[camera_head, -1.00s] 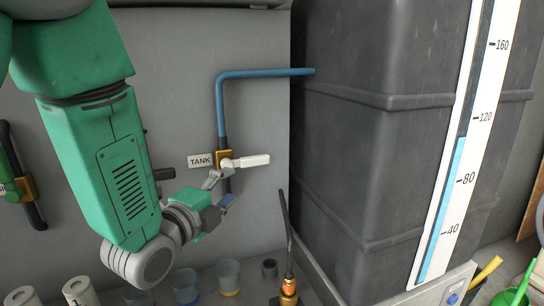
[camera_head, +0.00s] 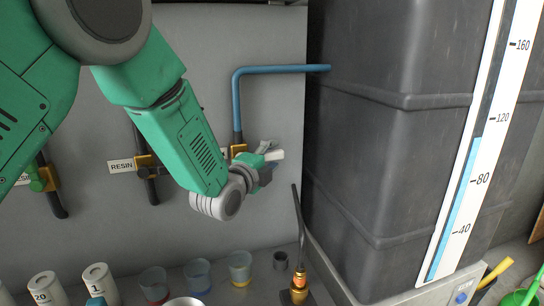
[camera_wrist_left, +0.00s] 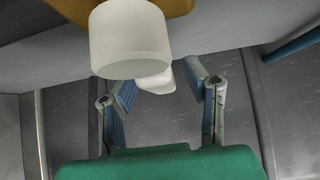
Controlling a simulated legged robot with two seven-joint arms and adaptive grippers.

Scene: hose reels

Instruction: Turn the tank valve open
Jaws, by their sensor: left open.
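The tank valve has a brass body (camera_head: 238,150) on the blue pipe and a white handle (camera_head: 276,155) that points right. My left gripper (camera_head: 265,168) is at the handle, over its lower left part, and hides some of it. In the left wrist view the fingers of the left gripper (camera_wrist_left: 163,95) are spread apart. A white handle part (camera_wrist_left: 130,42) looms close at the top, with a smaller white piece (camera_wrist_left: 157,82) between the fingertips. I cannot tell whether a finger touches it. My arm covers most of the TANK label. My right gripper is not in view.
The dark tank (camera_head: 390,150) with a level gauge (camera_head: 465,190) stands right of the valve. Resin valves (camera_head: 148,172) are on the wall at left. Cups (camera_head: 197,275) and a brass-based nozzle (camera_head: 299,285) stand below. The wall below the gripper is clear.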

